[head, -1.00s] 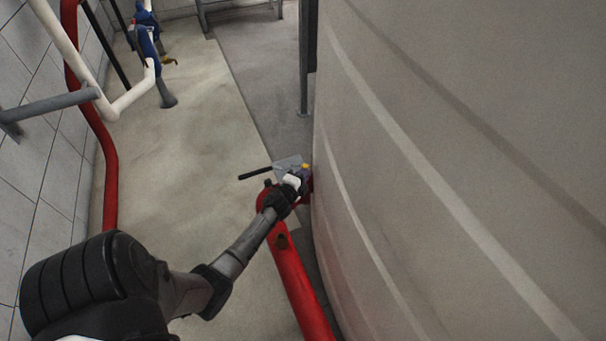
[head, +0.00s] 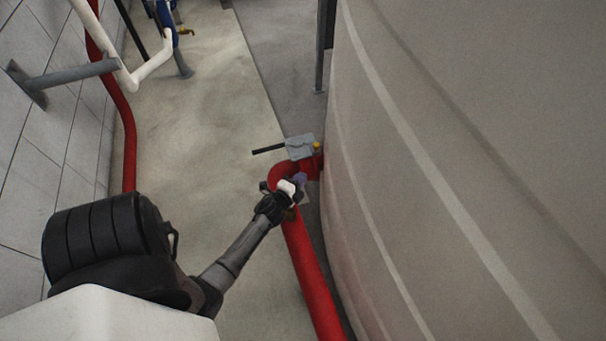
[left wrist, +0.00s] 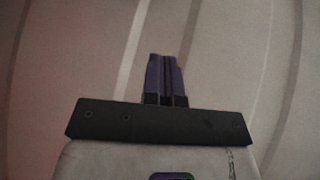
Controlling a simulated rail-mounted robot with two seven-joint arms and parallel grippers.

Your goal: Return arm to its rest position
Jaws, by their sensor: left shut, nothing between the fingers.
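My left arm (head: 240,247) comes in from the lower left in the head view. Its gripper (head: 302,178) is over the red pipe, just below the grey valve box, and looks apart from the box's black handle. In the left wrist view the two purple fingers (left wrist: 165,75) are together with nothing between them, with the pale tank wall behind. My right gripper is in neither view.
A red pipe (head: 305,255) runs below the arm to a grey valve box (head: 300,147) with a black handle (head: 268,149), beside the large pale tank (head: 470,150). White pipe (head: 113,60) and red pipe (head: 130,140) line the left wall. The floor (head: 195,130) between is clear.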

